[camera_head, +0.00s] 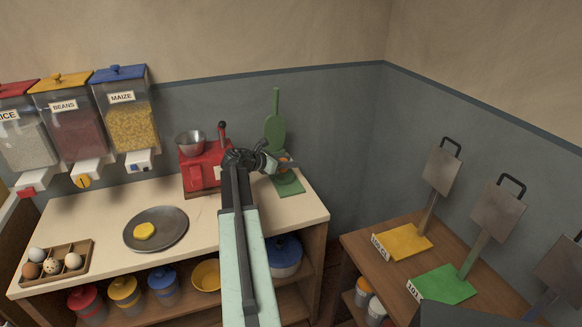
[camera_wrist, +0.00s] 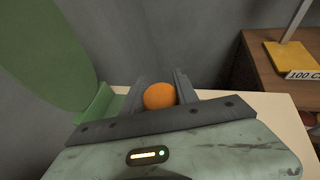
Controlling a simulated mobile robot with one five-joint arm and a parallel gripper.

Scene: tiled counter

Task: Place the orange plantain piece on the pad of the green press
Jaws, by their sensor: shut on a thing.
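The orange plantain piece (camera_head: 284,161) is between the fingers of my gripper (camera_head: 275,163). In the wrist view the round piece (camera_wrist: 159,96) sits between the two dark fingers of the gripper (camera_wrist: 160,90), which is shut on it. The green press (camera_head: 275,134) stands at the right end of the counter with its round upper plate raised and its base (camera_head: 291,188) on the counter. In the head view the gripper is in front of the press, over its base. The press's raised plate (camera_wrist: 42,45) fills the left of the wrist view. The pad is mostly hidden, and I cannot tell whether the piece touches it.
A red machine with a metal bowl (camera_head: 190,143) stands just left of my gripper. A grey plate with a yellow piece (camera_head: 144,231) and an egg tray (camera_head: 80,247) are further left. A brown side table with yellow and green stands (camera_head: 443,286) is at right.

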